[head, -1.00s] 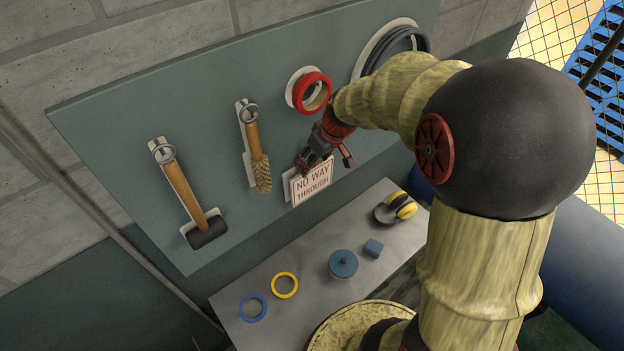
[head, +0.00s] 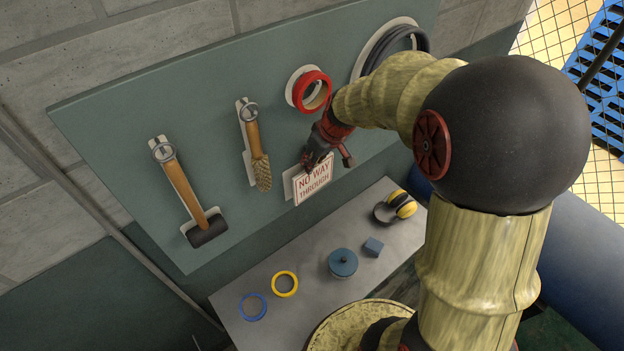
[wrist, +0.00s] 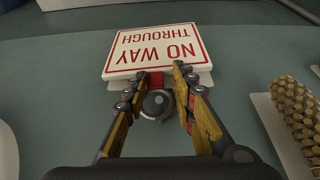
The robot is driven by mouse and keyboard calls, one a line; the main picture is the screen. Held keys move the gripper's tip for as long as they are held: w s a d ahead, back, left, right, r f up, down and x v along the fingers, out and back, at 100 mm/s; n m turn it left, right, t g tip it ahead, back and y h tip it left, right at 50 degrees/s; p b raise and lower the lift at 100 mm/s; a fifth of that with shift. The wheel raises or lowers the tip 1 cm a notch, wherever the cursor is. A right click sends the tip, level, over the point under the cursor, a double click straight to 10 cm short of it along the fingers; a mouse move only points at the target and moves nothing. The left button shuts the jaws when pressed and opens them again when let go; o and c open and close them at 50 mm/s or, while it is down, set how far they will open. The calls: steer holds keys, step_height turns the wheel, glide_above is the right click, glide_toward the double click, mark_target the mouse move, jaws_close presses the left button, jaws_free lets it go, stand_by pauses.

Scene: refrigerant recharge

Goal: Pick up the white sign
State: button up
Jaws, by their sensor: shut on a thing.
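The white sign (head: 313,181) has red lettering reading "NO WAY THROUGH" and hangs in front of the green pegboard, beside a pale backing patch that shows at its left edge. In the wrist view the sign (wrist: 158,48) appears upside down, beyond the fingertips. My gripper (head: 318,160) is at the sign's top edge. In the wrist view my gripper (wrist: 160,82) has its two fingers on either side of a red tab at that edge, shut on the sign. A round grey hook (wrist: 157,103) shows between the fingers.
On the board (head: 110,120) are a hammer (head: 186,195), a brush (head: 256,150), red tape (head: 311,91) and a dark coil (head: 390,45). The shelf (head: 290,311) below bears earmuffs (head: 401,205), a blue lidded pot (head: 342,263), a small blue block (head: 372,247) and two rings (head: 285,284).

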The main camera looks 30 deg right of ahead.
jaws_close()
steer(key=shift+r, duration=0.15)
stand_by(0.4)
steer(key=s+d+r+b, duration=0.1)
steer(key=s, duration=0.7)
steer(key=s+d+r+b, duration=0.1)
steer(key=s+d, duration=0.1)
steer(key=s, duration=0.7)
steer(key=shift+s+d+r+b, duration=0.25)
steer(key=shift+s+r+b, duration=0.05)
steer(key=shift+b, duration=0.1)
steer(key=shift+s, duration=0.15)
